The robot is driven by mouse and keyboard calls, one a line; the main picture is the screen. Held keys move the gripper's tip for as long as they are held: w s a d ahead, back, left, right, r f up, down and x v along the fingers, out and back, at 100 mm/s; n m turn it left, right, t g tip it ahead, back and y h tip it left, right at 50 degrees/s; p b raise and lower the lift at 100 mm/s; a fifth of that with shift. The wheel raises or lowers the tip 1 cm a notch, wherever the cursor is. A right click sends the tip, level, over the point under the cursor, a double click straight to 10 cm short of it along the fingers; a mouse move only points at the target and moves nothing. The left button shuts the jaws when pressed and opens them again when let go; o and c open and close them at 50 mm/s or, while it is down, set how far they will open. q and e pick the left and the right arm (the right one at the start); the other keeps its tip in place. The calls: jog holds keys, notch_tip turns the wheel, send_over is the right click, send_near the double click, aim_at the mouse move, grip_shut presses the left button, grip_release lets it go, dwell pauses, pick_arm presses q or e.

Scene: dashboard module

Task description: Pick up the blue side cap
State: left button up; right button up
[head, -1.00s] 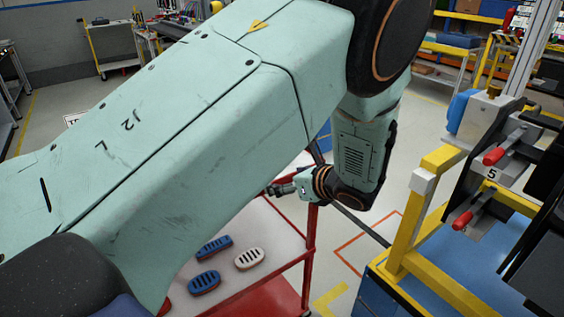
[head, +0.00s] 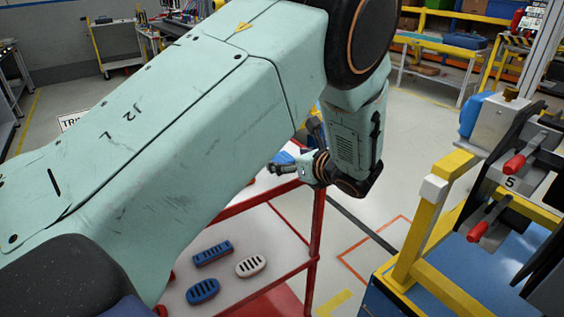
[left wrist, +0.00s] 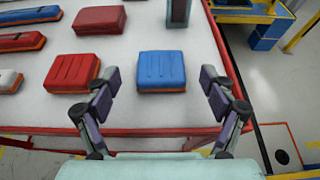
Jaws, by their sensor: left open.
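A blue block-shaped cap with an orange lower edge (left wrist: 162,71) lies on the white table top near its red front rim in the left wrist view. I take it to be the blue side cap. A bit of blue, probably the same cap, shows beside my left gripper (head: 296,150) in the head view, mostly hidden by the arm. In the left wrist view my left gripper (left wrist: 161,82) is open and empty. One finger is on each side of the cap in the picture, with gaps. Height above it is unclear. My right gripper is not in view.
A red cap (left wrist: 71,73) lies left of the blue one, with another red cap (left wrist: 101,19) behind. A white part (left wrist: 8,80) is at the left edge. Blue and white slotted pieces (head: 251,265) lie nearer in the head view. A yellow-framed fixture (head: 430,215) stands right.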

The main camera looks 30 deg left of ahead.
aim_at(282, 158)
pick_arm(q)
jog(key=x, duration=0.4)
jog(key=shift+a+f, duration=0.15)
jog(key=shift+f, duration=0.05)
jog(key=shift+d+r, duration=0.25)
jog(key=shift+r, duration=0.05)
jog(key=shift+c, duration=0.4)
jog(key=shift+a+f, duration=0.2)
jog(key=c, duration=0.5)
jog(key=shift+d+r, duration=0.15)
jog(key=c, duration=0.5)
jog(key=shift+c, duration=0.8)
